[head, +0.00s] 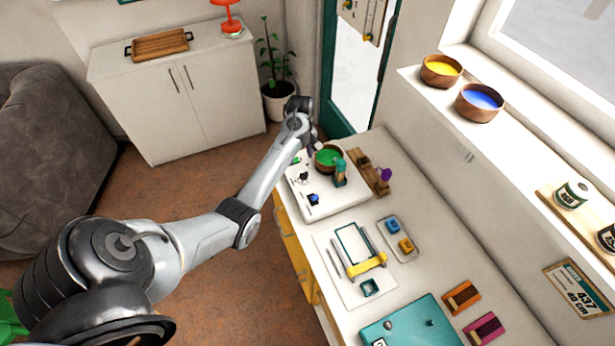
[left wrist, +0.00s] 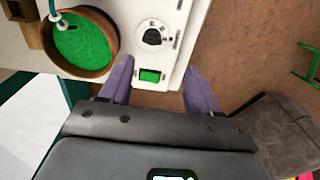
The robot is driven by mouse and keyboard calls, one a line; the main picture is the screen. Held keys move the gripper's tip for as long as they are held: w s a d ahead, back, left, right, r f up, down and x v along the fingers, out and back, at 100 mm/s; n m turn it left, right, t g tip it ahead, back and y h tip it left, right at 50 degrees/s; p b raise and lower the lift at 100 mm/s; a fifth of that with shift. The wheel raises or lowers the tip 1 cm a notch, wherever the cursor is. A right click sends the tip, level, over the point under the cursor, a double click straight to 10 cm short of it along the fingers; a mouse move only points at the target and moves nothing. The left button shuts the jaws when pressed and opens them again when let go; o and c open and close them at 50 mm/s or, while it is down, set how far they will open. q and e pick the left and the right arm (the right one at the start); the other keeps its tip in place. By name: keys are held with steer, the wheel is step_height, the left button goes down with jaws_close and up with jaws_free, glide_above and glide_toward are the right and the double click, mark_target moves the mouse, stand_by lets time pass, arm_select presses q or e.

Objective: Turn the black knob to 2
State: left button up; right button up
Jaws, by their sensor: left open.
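The black knob (left wrist: 152,36) sits on a white panel (left wrist: 118,13) with small marks around it; the marks are too small to read. It also shows in the head view (head: 303,178) on the white unit at the table's far end. My left gripper (left wrist: 158,66) is open, with two purple fingers apart and nothing between them. The fingers are at the panel's edge, beside a green rocker switch (left wrist: 150,76), with the knob beyond their tips. In the head view the left gripper (head: 312,146) is small and partly hidden by its wrist. My right gripper is not in view.
A wooden bowl of green beads (left wrist: 85,40) stands close beside the knob on the unit. A blue knob (head: 313,199) is on the unit's nearer part. A wooden rack (head: 370,175) stands to the right. Bead boards and a teal case (head: 415,325) lie nearer.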

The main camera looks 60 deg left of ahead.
mark_target(304, 173)
arm_select(q)
steer(key=f, duration=0.6)
steer(key=w+f+b, duration=0.1)
steer(key=f, duration=0.3)
steer(key=shift+d, duration=0.1)
